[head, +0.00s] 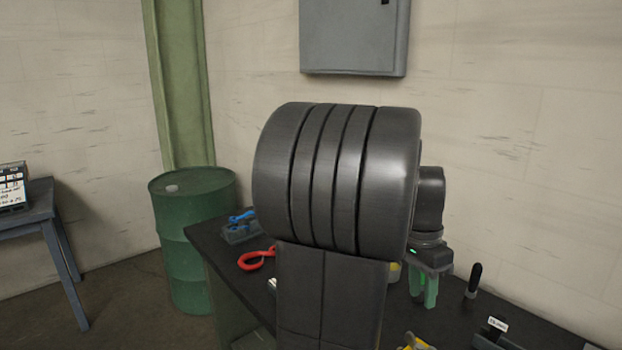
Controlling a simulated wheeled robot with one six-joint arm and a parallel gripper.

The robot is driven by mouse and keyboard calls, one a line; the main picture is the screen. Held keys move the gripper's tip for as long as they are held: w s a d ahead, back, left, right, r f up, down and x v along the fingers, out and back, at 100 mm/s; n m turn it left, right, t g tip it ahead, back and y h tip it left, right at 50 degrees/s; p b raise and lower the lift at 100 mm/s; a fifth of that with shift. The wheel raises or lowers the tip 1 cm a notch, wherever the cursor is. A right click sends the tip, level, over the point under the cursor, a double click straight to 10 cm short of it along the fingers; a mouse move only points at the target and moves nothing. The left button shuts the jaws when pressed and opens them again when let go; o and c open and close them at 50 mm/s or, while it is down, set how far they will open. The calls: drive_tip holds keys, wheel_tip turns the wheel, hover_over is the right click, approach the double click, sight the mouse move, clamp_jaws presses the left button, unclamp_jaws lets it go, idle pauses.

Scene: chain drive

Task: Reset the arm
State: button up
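My arm fills the middle of the head view, with its large dark grey links in front of the bench. My gripper (424,288) shows to the right of these links, pointing down above the dark bench top (455,312). Its fingers are green and partly covered by the arm. I see nothing held between them, but the gap between the fingertips is too small and too hidden to judge.
A red-handled tool (257,260) and a blue item in a grey holder (241,228) lie on the bench's left. A black upright handle (474,281) stands right of my gripper. Yellow items (415,342) lie at the front. A green drum (194,240) stands left of the bench.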

drive_tip(key=shift+s+d+r+m, duration=0.1)
drive_tip(key=shift+m, duration=0.75)
drive_tip(key=shift+s+d+m, duration=0.1)
drive_tip(key=shift+m, duration=0.75)
